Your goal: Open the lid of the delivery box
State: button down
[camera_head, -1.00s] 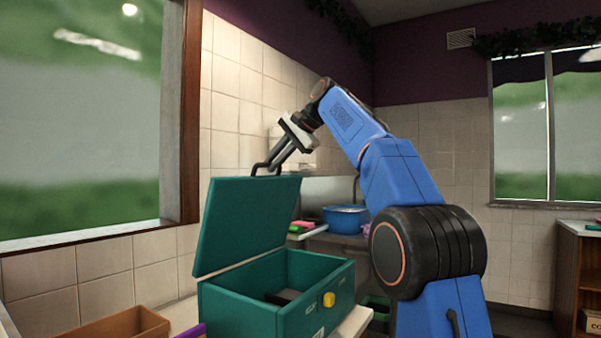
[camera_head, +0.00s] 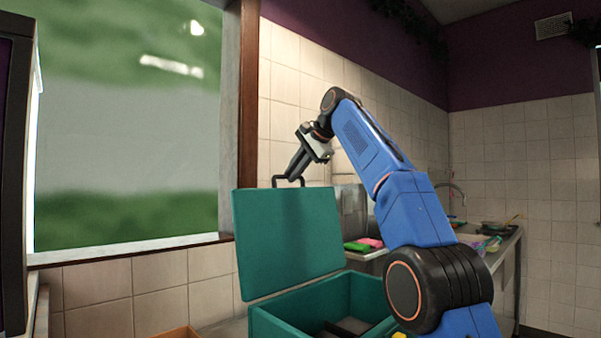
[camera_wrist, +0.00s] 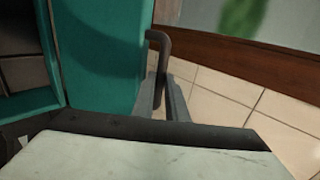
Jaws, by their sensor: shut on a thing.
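The delivery box (camera_head: 282,325) is teal and stands at the lower middle of the head view, cut off by the bottom edge. Its lid (camera_head: 288,240) is raised, roughly upright at the back, and the inside of the box shows. A dark handle (camera_head: 277,183) sticks up from the lid's top edge. My gripper (camera_head: 291,174) is shut on this handle. In the wrist view the handle (camera_wrist: 157,38) lies between my fingers (camera_wrist: 171,100), beside the teal lid (camera_wrist: 100,50).
A tiled wall (camera_head: 95,285) and a window (camera_head: 130,140) are close behind the lid. A brown tray (camera_head: 178,333) is left of the box. A counter with a green and a pink item (camera_head: 357,246) stands behind my arm. A dark item (camera_head: 345,328) lies inside the box.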

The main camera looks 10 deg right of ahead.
jog(key=shift+s+r, duration=0.1)
jog(key=shift+r, duration=0.45)
jog(key=c, duration=1.8)
grip_release()
jog(key=shift+d, duration=0.1)
jog(key=shift+o, duration=0.2)
jog(key=shift+f, duration=0.15)
jog(key=s+d+r, duration=0.3)
jog(key=s+d, duration=0.6)
jog(key=s, duration=0.3)
jog(key=shift+d, duration=0.3)
jog(key=shift+s+r, duration=0.1)
jog(key=shift+s, duration=0.05)
